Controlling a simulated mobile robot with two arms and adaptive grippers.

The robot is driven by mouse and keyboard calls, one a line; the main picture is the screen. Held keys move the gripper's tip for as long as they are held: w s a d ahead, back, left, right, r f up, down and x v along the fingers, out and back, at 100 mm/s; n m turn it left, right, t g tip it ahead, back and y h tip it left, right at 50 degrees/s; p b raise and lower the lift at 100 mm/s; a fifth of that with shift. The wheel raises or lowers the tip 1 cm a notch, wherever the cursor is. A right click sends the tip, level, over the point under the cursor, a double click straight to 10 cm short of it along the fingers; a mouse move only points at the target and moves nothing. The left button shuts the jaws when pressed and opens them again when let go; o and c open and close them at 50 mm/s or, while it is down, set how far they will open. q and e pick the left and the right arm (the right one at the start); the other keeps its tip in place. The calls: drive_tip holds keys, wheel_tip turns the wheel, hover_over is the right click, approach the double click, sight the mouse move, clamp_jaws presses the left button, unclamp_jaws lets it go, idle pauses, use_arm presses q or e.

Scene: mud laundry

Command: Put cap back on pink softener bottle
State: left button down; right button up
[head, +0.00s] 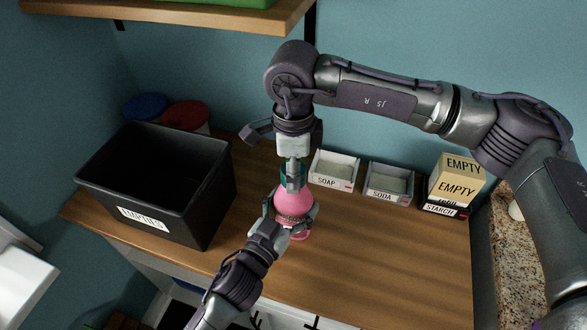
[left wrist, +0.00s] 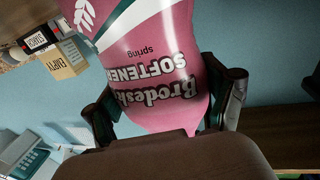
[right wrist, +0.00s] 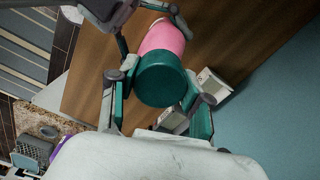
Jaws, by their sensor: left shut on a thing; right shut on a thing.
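The pink softener bottle (head: 294,203) stands upright on the wooden counter, its label large in the left wrist view (left wrist: 150,60). My left gripper (head: 290,217) is shut on the bottle's body from the front. The teal cap (right wrist: 162,80) is between the fingers of my right gripper (right wrist: 158,100), which is shut on it. In the head view the right gripper (head: 293,178) points down directly above the bottle and partly hides the cap. The cap is in line with the bottle's top; I cannot tell whether it is seated or just above it.
A black EMPTIES bin (head: 205,205) stands to the left, with blue (head: 145,105) and red (head: 186,115) lids behind. SOAP (head: 333,170) and SODA (head: 388,184) trays and stacked boxes (head: 456,183) are to the right. The front right counter (head: 400,260) is clear.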

drive_tip(key=m, duration=0.5)
drive_tip(key=shift+m, duration=0.4)
drive_tip(key=o, duration=1.3)
drive_tip(key=shift+r, duration=0.1)
drive_tip(key=shift+r, duration=2.15)
drive_tip(key=shift+c, duration=0.4)
